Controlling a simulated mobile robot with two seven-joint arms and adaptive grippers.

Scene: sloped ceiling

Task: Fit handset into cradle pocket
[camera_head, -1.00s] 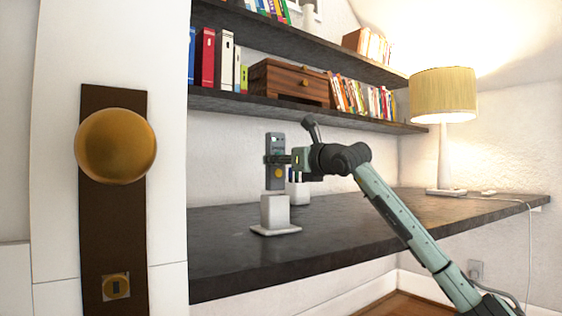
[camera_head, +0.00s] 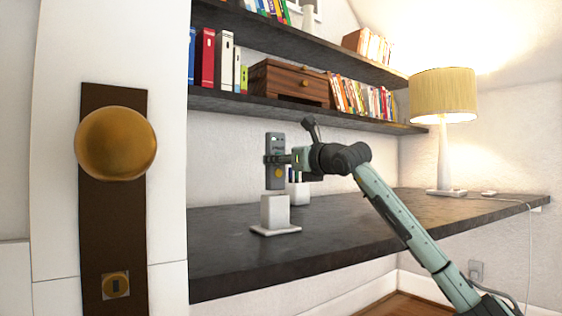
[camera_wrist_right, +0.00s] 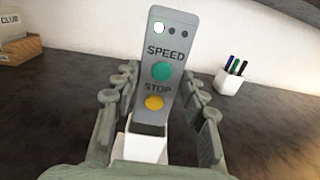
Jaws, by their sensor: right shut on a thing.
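The grey handset (camera_head: 275,174) stands upright in my right gripper (camera_head: 273,160), which is shut on it. In the right wrist view, the handset (camera_wrist_right: 167,60) shows a green SPEED button and a yellow STOP button, with the gripper's fingers (camera_wrist_right: 160,118) on either side. The white cradle (camera_head: 275,211) stands on a flat base on the dark desk. The handset's lower end is just above or at the cradle's top; I cannot tell whether it enters the pocket. The cradle (camera_wrist_right: 146,146) also shows below the handset in the wrist view, partly hidden. My left gripper is not in view.
A white pen cup (camera_head: 299,192) stands behind the cradle on the dark desk (camera_head: 350,225). A lamp (camera_head: 444,100) stands at the right. Shelves with books and a wooden box (camera_head: 290,83) hang above. A door with a brass knob (camera_head: 115,144) fills the left.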

